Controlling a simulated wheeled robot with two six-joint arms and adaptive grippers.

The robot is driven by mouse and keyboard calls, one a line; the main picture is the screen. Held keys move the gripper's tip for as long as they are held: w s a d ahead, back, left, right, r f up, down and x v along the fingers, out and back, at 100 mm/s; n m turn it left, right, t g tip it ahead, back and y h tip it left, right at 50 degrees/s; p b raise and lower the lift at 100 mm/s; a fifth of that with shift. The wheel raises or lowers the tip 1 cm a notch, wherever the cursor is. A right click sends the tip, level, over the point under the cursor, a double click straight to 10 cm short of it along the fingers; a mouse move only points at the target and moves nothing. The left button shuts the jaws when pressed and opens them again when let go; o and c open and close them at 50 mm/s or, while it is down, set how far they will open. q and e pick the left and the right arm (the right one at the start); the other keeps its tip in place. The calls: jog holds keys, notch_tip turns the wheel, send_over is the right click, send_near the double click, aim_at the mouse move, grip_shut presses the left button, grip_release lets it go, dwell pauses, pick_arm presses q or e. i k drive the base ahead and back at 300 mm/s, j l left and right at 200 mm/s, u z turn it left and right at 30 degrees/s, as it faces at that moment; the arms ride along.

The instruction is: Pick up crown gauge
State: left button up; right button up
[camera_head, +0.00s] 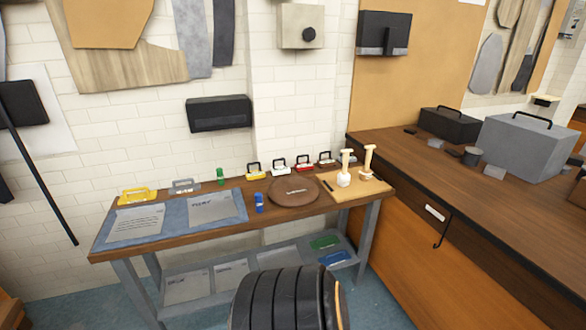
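Several small handled tools stand along the back of a narrow wooden workbench (160,239). I cannot tell which of these, if any, is the crown gauge. A round brown disc (293,192) lies at the middle right of the bench. Neither of my grippers shows in the head view.
Blue mat (168,222) with papers covers the bench's left. Small green (220,176) and blue (259,202) items stand nearby. Two pale-handled tools (344,177) stand on a tan board (375,187). A larger counter (450,180) holds a grey box (525,145) at right.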

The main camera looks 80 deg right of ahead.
aim_at(276, 170)
jog(key=z, duration=2.65)
